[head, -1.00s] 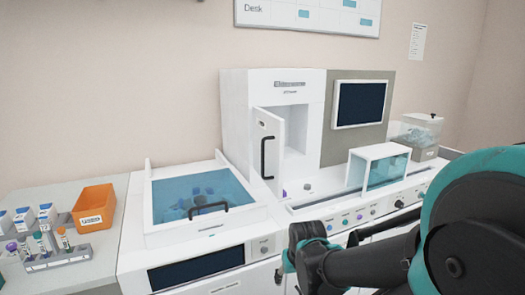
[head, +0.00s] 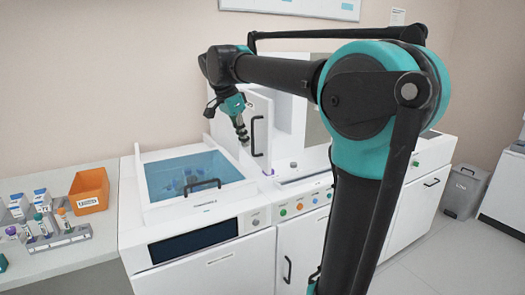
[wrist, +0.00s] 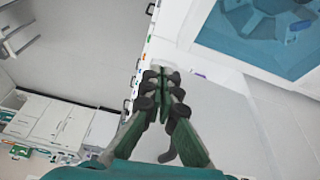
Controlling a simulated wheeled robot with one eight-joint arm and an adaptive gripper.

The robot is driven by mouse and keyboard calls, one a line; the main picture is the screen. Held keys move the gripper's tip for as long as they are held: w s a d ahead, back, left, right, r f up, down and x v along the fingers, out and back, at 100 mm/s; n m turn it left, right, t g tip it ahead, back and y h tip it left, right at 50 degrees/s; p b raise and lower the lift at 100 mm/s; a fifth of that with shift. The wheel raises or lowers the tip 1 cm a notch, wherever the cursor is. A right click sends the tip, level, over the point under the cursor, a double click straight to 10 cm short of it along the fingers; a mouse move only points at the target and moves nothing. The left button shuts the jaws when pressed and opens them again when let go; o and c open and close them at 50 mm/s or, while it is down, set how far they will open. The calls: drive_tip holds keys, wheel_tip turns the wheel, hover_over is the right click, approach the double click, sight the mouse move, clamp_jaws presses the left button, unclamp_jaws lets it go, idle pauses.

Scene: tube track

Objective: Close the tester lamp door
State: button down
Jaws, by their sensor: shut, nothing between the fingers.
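The tester's white lamp door (head: 258,103) stands open in the head view, swung out from the front of the tall white cabinet (head: 290,75). Its black handle (head: 254,137) faces outward. My gripper (head: 243,139) points down just left of the handle in the picture; I cannot tell whether it touches the door. In the wrist view my gripper's fingers (wrist: 163,80) are together with nothing between them. My arm hides much of the cabinet and the screen panel.
A white machine with a blue see-through lid (head: 165,172) stands left of the door; its blue interior fills the wrist view's upper right (wrist: 285,30). An orange bin (head: 90,190) and a tube rack (head: 62,238) sit further left. A grey bin (head: 466,190) stands right.

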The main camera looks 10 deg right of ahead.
wheel_tip(320, 180, up, 5)
drive_tip(key=a+m, duration=0.2)
drive_tip(key=w+d+f, duration=0.1)
drive_tip(key=d+f, duration=0.6)
drive_tip(key=f, duration=0.2)
drive_tip(key=shift+w+d+h, duration=0.2)
drive_tip(key=shift+d+h, duration=0.1)
drive_tip(key=shift+d, duration=0.1)
